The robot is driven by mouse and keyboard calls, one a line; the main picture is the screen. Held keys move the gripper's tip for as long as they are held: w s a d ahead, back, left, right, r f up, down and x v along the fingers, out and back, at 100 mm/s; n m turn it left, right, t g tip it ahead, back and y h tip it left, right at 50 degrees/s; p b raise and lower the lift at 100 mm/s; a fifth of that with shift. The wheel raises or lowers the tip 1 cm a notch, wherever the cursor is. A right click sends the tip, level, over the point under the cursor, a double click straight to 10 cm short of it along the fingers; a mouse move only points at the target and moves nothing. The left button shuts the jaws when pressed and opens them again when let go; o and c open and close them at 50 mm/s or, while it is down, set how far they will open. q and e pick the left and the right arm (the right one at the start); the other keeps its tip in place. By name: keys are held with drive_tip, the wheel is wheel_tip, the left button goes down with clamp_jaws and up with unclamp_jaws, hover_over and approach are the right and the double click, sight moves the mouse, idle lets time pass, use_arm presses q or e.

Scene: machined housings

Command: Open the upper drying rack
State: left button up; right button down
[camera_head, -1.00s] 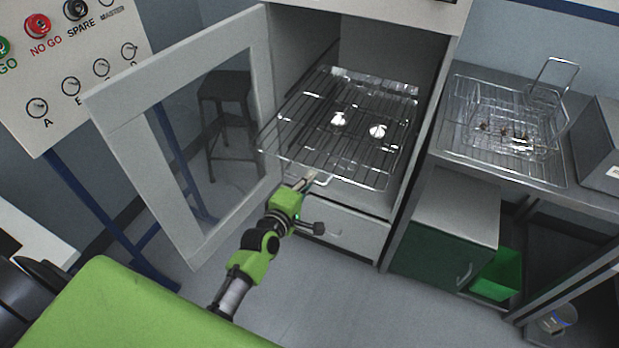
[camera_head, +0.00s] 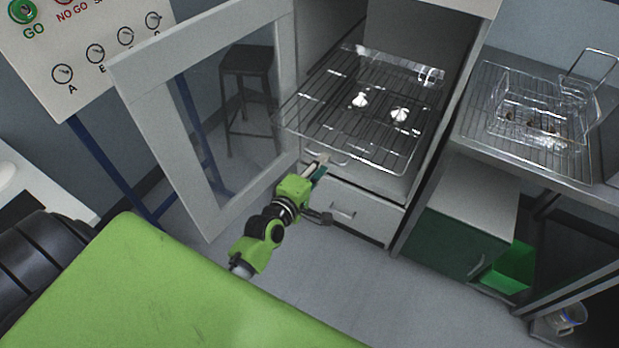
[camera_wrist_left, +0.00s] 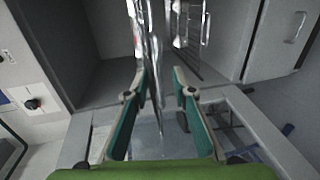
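The wire drying rack (camera_head: 375,125) sticks out of the front of the open cabinet, with two shiny pieces (camera_head: 399,115) on it. A small wire handle (camera_head: 338,160) shows under its front edge. My left gripper (camera_head: 322,163) is at this front edge, by the handle. In the left wrist view my left gripper (camera_wrist_left: 160,70) has its teal fingers apart. Shiny rack wire (camera_wrist_left: 156,45) runs between or just beyond them; I cannot tell if a finger touches it. My right gripper is not in view.
The glazed cabinet door (camera_head: 205,120) stands open at left, close to my left arm. A closed drawer (camera_head: 350,212) lies below the rack. At right, a wire basket (camera_head: 535,115) stands on a bench above a green cabinet (camera_head: 455,245). The floor in front is clear.

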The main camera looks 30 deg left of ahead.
use_arm(q)
drive_tip(key=v, duration=0.8)
drive_tip(key=s+d+f+m+g+b, duration=0.1)
drive_tip(key=s+f+m+g, duration=0.2)
drive_tip(key=f, duration=0.8)
drive_tip(key=s+d+f+m+g, duration=0.1)
drive_tip(key=s+f+m+g, duration=0.3)
drive_tip(key=f, duration=0.6)
drive_tip(key=s+d+f+m+b, duration=0.1)
drive_tip(key=s+d+f+m, duration=0.1)
drive_tip(key=s+f, duration=0.65)
drive_tip(key=s+a+f+m+g+b, duration=0.2)
drive_tip(key=s+f+m+g, duration=0.5)
drive_tip(key=s+f, duration=1.4)
drive_tip(key=s+a+m, duration=0.1)
drive_tip(key=s+m, duration=0.3)
drive_tip(key=shift+s+f+g+y, duration=0.25)
drive_tip(key=shift+f+g+y, duration=0.05)
drive_tip(key=shift+f, duration=0.05)
